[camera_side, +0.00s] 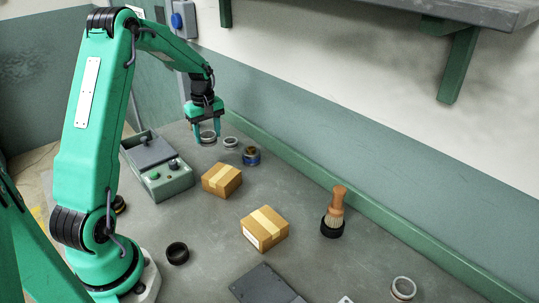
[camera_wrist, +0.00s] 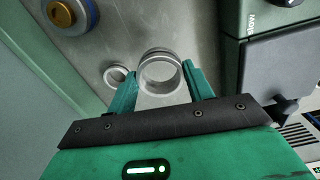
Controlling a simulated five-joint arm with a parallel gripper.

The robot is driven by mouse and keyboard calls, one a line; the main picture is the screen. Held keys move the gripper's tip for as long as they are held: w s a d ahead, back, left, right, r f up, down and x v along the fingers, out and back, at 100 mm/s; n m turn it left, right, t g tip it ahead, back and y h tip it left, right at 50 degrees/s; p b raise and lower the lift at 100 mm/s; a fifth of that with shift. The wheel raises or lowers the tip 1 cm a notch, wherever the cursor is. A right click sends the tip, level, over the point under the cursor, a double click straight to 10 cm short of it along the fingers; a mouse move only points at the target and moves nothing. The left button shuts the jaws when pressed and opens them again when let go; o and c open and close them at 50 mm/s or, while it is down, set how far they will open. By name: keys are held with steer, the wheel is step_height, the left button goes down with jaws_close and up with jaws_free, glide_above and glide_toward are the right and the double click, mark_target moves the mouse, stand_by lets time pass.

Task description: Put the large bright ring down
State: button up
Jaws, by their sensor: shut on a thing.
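The large bright ring (camera_wrist: 160,54) is between the two fingers of my gripper (camera_wrist: 160,84) in the wrist view. The fingers press on its left and right sides, and the gripper is shut on it. In the side view my gripper (camera_side: 207,136) points down at the far part of the bench, with the ring (camera_side: 208,142) at its fingertips. I cannot tell whether the ring touches the bench top. A smaller bright ring (camera_wrist: 117,66) lies just left of it in the wrist view, and right of it in the side view (camera_side: 231,147).
A blue piece with a brass top (camera_side: 251,157) stands right of the gripper. A green grinder box (camera_side: 170,180) is on the left. Two cartons (camera_side: 221,187), a brush (camera_side: 333,222), a black ring (camera_side: 177,254) and another bright ring (camera_side: 403,297) stand nearer. A wall ledge runs behind.

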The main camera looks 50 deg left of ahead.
steer(key=shift+s+a+f, duration=0.1)
steer(key=shift+a+f, duration=0.3)
steer(key=shift+a, duration=0.3)
steer(key=shift+s+a+f, duration=0.1)
steer(key=shift+a+f, duration=0.3)
steer(key=shift+a, duration=0.25)
steer(key=shift+s+a+f, duration=0.1)
steer(key=shift+a+f, duration=0.3)
steer(key=shift+a, duration=0.3)
steer(key=shift+f, duration=2)
steer(key=shift+f, duration=0.1)
steer(key=o, duration=1.1)
step_height(320, 180, up, 12)
steer(key=shift+r, duration=0.15)
